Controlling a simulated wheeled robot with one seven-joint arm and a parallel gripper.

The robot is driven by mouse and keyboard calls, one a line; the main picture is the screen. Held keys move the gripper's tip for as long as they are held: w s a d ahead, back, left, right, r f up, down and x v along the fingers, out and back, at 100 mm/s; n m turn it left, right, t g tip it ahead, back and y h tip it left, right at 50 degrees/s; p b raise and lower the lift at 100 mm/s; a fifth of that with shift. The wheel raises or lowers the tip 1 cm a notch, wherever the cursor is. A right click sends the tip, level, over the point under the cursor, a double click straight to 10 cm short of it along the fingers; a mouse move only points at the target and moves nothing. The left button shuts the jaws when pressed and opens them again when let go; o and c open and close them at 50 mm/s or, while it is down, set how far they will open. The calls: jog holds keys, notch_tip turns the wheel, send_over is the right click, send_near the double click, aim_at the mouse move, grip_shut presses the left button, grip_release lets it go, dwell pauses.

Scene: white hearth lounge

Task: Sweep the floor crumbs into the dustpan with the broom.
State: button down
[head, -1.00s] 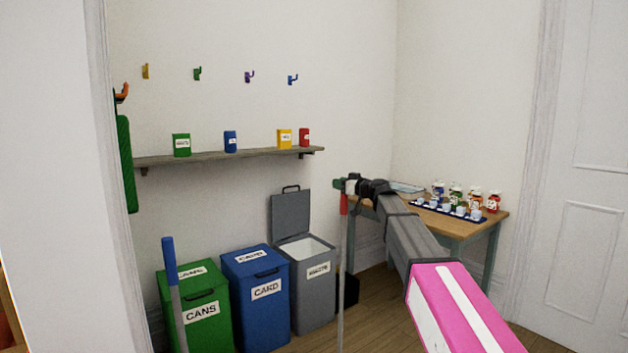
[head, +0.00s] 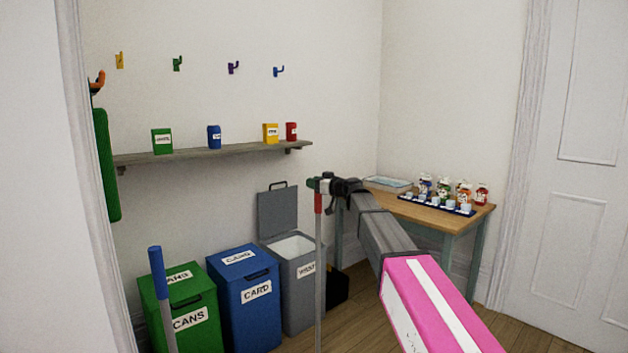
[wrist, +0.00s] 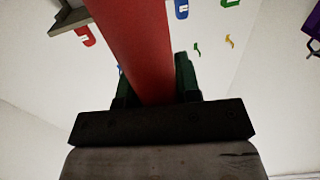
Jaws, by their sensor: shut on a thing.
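My gripper (head: 321,185) is shut on a red-topped pole (head: 318,203) with a thin grey shaft. The pole hangs upright in front of the grey bin, and its lower end is out of frame, so I cannot see whether it is the broom. In the wrist view the red handle (wrist: 135,45) stands between the green fingers. A second pole with a blue grip (head: 157,270) stands at the lower left, its lower end also out of view. No crumbs or clear dustpan show. A black object (head: 338,288) sits on the floor behind the held pole, too hidden to identify.
Green (head: 190,318), blue (head: 245,295) and open grey (head: 300,280) bins line the wall beneath a shelf (head: 210,154). A wooden table (head: 425,213) with bottles and a tray stands at the back right. Bare floor (head: 525,325) shows before the white door (head: 590,180).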

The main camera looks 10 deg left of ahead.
jog(key=shift+s+a+f, duration=1.65)
jog(key=shift+s+a, duration=6.95)
jog(key=shift+s, duration=1.5)
jog(key=shift+w+d+r, duration=0.15)
jog(key=shift+r, duration=0.65)
jog(key=shift+w+d+r, duration=0.1)
jog(key=shift+w+r, duration=0.05)
jog(key=shift+r, duration=0.65)
jog(key=shift+w+d+r, duration=0.15)
jog(key=shift+r, duration=0.65)
